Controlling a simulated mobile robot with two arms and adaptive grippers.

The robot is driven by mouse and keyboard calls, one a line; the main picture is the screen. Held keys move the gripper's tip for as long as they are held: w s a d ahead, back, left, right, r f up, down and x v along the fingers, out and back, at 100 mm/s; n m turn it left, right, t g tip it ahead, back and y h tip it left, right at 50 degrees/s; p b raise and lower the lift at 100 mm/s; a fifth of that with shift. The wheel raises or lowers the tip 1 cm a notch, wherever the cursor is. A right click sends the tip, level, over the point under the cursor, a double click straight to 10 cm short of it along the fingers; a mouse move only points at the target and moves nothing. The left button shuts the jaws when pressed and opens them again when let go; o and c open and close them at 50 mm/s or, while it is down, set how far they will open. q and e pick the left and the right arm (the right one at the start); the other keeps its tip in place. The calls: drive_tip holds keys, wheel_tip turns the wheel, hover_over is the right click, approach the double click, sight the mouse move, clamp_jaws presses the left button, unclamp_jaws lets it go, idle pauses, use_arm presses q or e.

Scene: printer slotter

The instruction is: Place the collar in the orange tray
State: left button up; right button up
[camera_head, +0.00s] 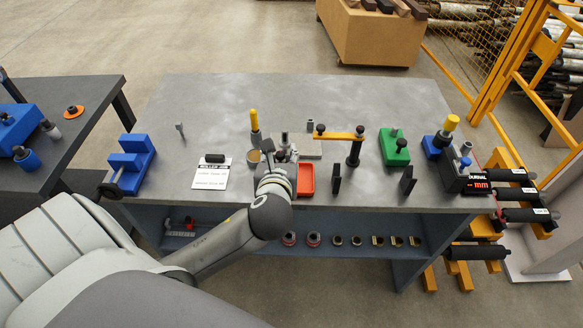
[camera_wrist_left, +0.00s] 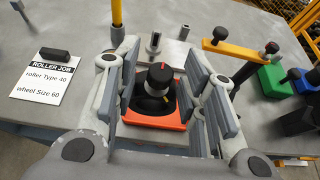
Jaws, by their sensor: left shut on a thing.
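My left gripper (camera_head: 280,158) is over the middle of the table, near its front edge. In the left wrist view, the gripper (camera_wrist_left: 160,70) is shut on a dark round piece with red marks, which I take to be the collar (camera_wrist_left: 158,80). The piece shows between the fingers, above the orange-red tray (camera_wrist_left: 150,118). The tray (camera_head: 306,180) also shows in the head view, just right of the gripper. I cannot tell whether the piece touches the tray. My right gripper is in neither view.
A roller job card (camera_head: 211,175) lies left of the gripper. A yellow-handled tool (camera_head: 254,122) stands behind it. To the right are a black post with a yellow arm (camera_head: 345,136), a green block (camera_head: 394,150) and a digital gauge (camera_head: 478,184). A blue stepped block (camera_head: 131,162) is far left.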

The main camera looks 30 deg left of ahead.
use_arm(q)
drive_tip(key=w+f, duration=0.2)
drive_tip(key=f, duration=0.1)
drive_tip(key=w+f, duration=0.2)
drive_tip(key=f, duration=0.1)
drive_tip(key=w+a+f, duration=0.1)
drive_tip(key=f, duration=0.2)
drive_tip(key=shift+w, duration=0.4)
drive_tip(key=shift+f, duration=0.2)
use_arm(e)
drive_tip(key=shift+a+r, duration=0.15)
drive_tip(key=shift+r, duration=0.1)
use_arm(q)
drive_tip(key=shift+f, duration=0.15)
drive_tip(key=o, duration=1.1)
